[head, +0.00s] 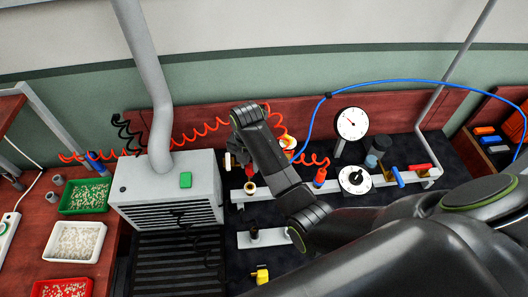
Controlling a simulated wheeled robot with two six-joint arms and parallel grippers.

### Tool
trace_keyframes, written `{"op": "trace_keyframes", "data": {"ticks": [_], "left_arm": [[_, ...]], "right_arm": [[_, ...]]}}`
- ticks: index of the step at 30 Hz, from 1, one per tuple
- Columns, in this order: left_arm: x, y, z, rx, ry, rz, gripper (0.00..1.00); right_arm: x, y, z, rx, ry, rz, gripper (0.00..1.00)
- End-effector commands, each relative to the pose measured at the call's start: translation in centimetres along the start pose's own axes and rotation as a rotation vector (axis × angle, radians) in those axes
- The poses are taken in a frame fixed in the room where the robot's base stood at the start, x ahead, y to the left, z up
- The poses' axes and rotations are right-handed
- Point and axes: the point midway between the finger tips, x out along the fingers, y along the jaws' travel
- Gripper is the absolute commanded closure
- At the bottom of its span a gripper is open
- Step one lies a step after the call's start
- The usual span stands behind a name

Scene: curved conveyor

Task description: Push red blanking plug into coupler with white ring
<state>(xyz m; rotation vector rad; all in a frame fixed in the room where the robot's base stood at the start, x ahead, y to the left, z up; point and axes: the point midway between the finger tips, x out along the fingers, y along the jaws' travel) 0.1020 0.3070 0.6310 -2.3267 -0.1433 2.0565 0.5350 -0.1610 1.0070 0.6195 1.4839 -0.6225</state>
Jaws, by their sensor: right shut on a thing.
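My right gripper (240,162) reaches in from the right and points down over the white manifold bar. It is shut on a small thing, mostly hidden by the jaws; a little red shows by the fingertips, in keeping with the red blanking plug. Just below the fingertips, a coupler with a pale ring (250,188) stands on the bar. I cannot tell whether the held piece touches it. My left gripper is not in view.
A red fitting (320,178) with a red coiled hose, a round gauge (351,123) and a dial (354,179) stand to the right. A grey box (168,190) with a thick pipe stands to the left. Trays of pellets (75,242) lie far left.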

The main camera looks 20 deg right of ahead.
Motion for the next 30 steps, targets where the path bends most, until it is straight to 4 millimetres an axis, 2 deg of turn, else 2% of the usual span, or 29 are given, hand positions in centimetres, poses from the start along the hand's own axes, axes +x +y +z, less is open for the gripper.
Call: {"op": "trace_keyframes", "data": {"ticks": [3, 17, 30], "left_arm": [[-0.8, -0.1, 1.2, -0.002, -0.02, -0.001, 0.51], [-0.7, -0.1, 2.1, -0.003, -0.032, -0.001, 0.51], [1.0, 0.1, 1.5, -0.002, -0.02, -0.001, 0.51]], "right_arm": [[-0.6, 0.4, -0.7, 0.008, 0.001, -0.001, 0.98], [-0.2, 0.5, -0.8, 0.01, 0.0, -0.002, 0.98], [3.6, 0.5, -0.8, 0.01, 0.0, -0.003, 0.98]]}}
